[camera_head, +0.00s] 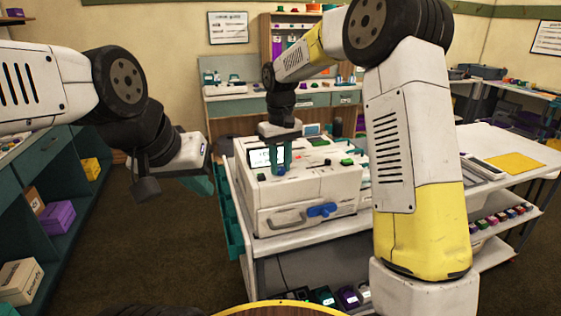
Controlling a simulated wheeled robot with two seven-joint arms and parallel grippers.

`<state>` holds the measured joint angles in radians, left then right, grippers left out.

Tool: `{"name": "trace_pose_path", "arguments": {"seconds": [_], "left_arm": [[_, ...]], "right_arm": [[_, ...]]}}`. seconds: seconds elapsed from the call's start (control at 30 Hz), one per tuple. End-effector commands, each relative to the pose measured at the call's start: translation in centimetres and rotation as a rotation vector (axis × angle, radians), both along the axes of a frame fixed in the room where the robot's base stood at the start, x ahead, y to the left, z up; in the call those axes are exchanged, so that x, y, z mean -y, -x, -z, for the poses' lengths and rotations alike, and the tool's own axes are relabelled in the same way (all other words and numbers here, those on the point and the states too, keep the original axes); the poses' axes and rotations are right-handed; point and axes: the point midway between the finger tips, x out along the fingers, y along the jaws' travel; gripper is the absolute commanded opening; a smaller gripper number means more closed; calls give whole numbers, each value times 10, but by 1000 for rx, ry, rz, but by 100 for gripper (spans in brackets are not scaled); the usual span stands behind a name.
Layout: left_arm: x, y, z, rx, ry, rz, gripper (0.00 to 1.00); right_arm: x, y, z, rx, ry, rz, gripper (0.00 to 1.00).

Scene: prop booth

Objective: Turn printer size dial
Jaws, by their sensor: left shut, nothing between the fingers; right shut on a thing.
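The white printer (318,187) stands on a cart in the middle of the head view, with a small lit screen on its top. My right gripper (279,163) points straight down at the printer's top, near its left front part.
A blue lever (322,210) and a grey handle are on the printer's front. Green and red buttons sit on its top. The cart (262,246) carries small coloured items on lower shelves. A teal shelf unit (62,205) stands at left; floor between is clear.

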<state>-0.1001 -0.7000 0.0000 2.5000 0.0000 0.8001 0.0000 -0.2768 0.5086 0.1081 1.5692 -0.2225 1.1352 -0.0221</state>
Motion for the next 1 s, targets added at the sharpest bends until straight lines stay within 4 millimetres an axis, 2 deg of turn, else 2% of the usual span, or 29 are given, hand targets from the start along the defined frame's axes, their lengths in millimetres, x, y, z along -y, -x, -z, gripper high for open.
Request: {"name": "trace_pose_path", "arguments": {"seconds": [0.4, 0.9, 0.93, 1.0], "left_arm": [[0, 0, 0, 0, 0, 0, 0], [0, 0, 0, 0, 0, 0, 0], [0, 0, 0, 0, 0, 0, 0], [0, 0, 0, 0, 0, 0, 0]], "right_arm": [[0, 0, -1, 2, -1, 179, 0], [0, 0, -1, 2, -1, 199, 0], [0, 0, -1, 2, -1, 199, 29], [0, 0, -1, 2, -1, 199, 42]]}}
